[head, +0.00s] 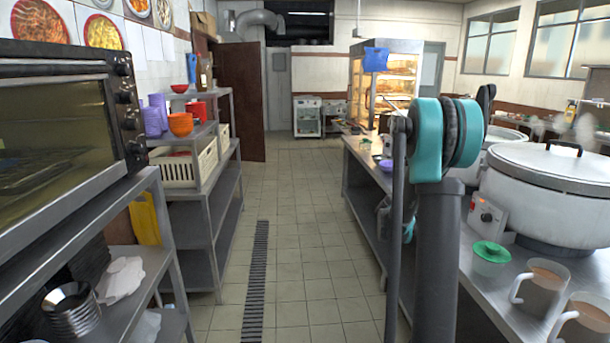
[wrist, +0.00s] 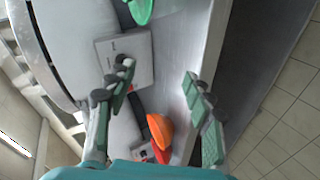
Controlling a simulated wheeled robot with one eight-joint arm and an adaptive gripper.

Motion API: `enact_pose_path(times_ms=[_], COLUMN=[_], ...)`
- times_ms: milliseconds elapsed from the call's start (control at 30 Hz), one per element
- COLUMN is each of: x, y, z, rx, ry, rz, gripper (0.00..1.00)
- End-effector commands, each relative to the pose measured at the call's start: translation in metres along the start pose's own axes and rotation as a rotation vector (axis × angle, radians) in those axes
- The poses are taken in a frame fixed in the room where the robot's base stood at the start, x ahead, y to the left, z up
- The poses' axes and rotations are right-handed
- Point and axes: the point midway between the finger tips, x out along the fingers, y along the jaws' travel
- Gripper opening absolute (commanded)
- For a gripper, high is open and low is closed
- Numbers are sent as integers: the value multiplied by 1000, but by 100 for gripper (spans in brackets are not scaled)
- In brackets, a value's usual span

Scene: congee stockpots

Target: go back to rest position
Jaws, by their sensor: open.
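My gripper (wrist: 157,75) is open in the wrist view, its two green-padded fingers well apart with nothing held between them. It hangs over the edge of a steel counter (head: 535,290), beside a large white cooker with a grey control panel (wrist: 125,55). In the head view my teal and grey arm stands at the right of the aisle; the gripper itself cannot be made out there. An orange bowl-like object (wrist: 160,130) lies beyond the fingers in the wrist view, partly hidden near my wrist.
The white lidded cooker (head: 545,190), a green-lidded cup (head: 491,252) and two mugs (head: 540,285) stand on the right counter. A dark oven (head: 60,130) and shelves (head: 190,210) line the left. The tiled aisle (head: 300,230) between is clear.

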Motion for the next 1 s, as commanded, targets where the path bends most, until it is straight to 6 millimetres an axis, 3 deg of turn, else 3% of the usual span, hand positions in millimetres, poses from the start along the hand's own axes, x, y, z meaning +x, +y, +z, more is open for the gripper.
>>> enact_pose_path(times_ms=[367,700,900,1000], x=[-104,-198,-244,-259], y=[-48,-106,-139,-149], z=[99,202,257,274], rx=[48,88,108,115], ry=[19,38,47,50], rz=[-395,-751,-935,-995], gripper=[52,52,52,52])
